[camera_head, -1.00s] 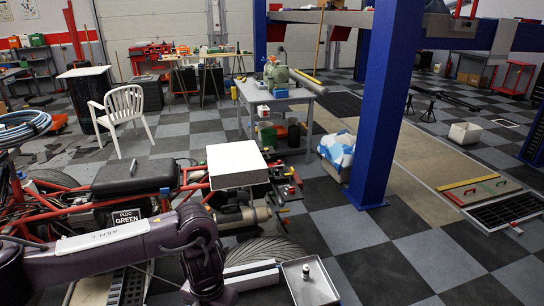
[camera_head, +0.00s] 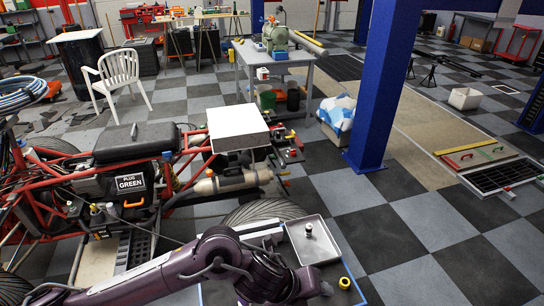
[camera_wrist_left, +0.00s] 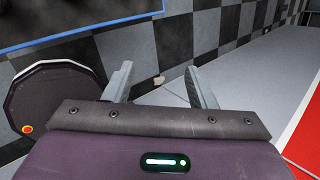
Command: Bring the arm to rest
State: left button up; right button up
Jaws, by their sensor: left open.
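My left arm, dark purple (camera_head: 215,262), comes in from the lower left in the head view and runs along the bottom edge to just below the small tray. Its gripper is not clear there. In the left wrist view the two grey fingers of my left gripper (camera_wrist_left: 161,84) stand apart with nothing between them. Checkered floor shows beyond them. My right arm and gripper are in neither view.
A grey tray (camera_head: 328,253) with a small dark-topped item (camera_head: 308,229) lies just above my arm. A yellow ring-like piece (camera_head: 344,283) is to its right. The stripped quad (camera_head: 135,150) with its red frame stands at left.

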pick_arm(q)
jog(key=d+r+n+t+h, duration=0.2)
jog(key=d+r+n+t, duration=0.1)
jog(key=r+n, duration=0.25)
jog(key=w+a+r+n+t+y, duration=0.25)
jog(key=a+n, duration=0.55)
jog(key=n, duration=0.4)
jog(key=s+a+f+n+g+y, duration=0.25)
jog(key=s+a+n, duration=0.2)
jog(key=a, duration=0.35)
jog(key=s+a+f+n+g+y, duration=0.1)
jog(key=s+a+f+n+y, duration=0.2)
jog(key=a+n, duration=0.35)
jog(key=s+a+f+n+g+y, duration=0.1)
jog(key=s+a+f+n, duration=0.35)
jog(key=a, duration=0.35)
notch_tip(320, 180, down, 31)
jog(key=s+g+b, duration=0.1)
jog(key=s+a+f, duration=0.2)
jog(key=s+f, duration=0.7)
jog(key=s, duration=0.1)
jog(key=s+a+f+g+b, duration=0.1)
jog(key=s+a+f, duration=0.1)
jog(key=s+f, duration=0.7)
jog(key=shift+s+f+g, duration=0.3)
jog(key=shift+s+f, duration=0.05)
jog(key=shift+f, duration=0.15)
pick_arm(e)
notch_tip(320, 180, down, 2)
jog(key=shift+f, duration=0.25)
